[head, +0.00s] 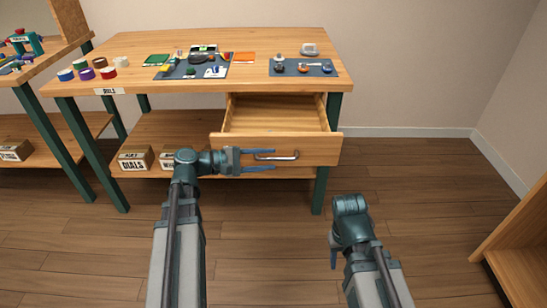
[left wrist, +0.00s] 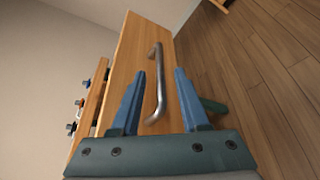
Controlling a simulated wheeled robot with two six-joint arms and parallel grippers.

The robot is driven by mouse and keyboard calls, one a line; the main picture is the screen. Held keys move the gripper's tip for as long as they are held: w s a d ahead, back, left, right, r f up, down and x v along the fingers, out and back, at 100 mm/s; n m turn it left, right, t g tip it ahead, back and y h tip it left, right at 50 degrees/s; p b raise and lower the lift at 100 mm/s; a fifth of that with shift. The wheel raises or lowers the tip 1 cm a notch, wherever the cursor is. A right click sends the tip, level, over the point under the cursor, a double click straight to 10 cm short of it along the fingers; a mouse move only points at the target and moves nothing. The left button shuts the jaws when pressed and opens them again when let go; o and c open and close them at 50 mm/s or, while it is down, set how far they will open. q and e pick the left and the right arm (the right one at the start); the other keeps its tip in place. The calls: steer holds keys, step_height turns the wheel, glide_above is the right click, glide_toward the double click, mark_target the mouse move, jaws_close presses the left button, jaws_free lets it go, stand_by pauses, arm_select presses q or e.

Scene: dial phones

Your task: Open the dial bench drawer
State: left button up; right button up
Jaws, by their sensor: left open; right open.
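The dial bench (head: 200,45) is a wooden table with dark green legs and a label reading "DIALS" on its front edge. Its drawer (head: 236,151) is pulled out towards me and its inside looks empty. A metal bar handle (head: 277,155) is on the drawer front; it also shows in the left wrist view (left wrist: 160,78). My left gripper (head: 272,159) is open at the drawer front, its fingers pointing right along the handle. In the left wrist view the handle lies between the two blue fingers (left wrist: 158,98), with gaps seen. My right gripper (head: 333,258) is open, low at the right, away from the bench.
Mats with small parts (head: 303,68) and several coloured tape rolls (head: 100,62) are on the bench top. Boxes labelled "DIALS" (head: 134,159) stand on the lower shelf. Another bench is at left, and a wooden unit (head: 518,250) at right. Floor between is clear.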

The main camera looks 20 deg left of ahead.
arm_select(q)
steer(key=p+v, duration=0.2)
steer(key=v, duration=0.9)
steer(key=s+d+f+m+g+y, duration=0.5)
steer(key=d+f+m+y, duration=0.3)
steer(key=d, duration=0.4)
steer(key=s+d+f+m+g+y, duration=0.4)
steer(key=s+d+f+m+y, duration=0.15)
steer(key=d+f+m, duration=0.45)
step_height(320, 180, up, 33)
steer(key=p, duration=3.1)
steer(key=shift+w+d+f+n+p, duration=0.2)
steer(key=shift+w+d+n+p, duration=0.1)
steer(key=shift+w+d+p, duration=0.15)
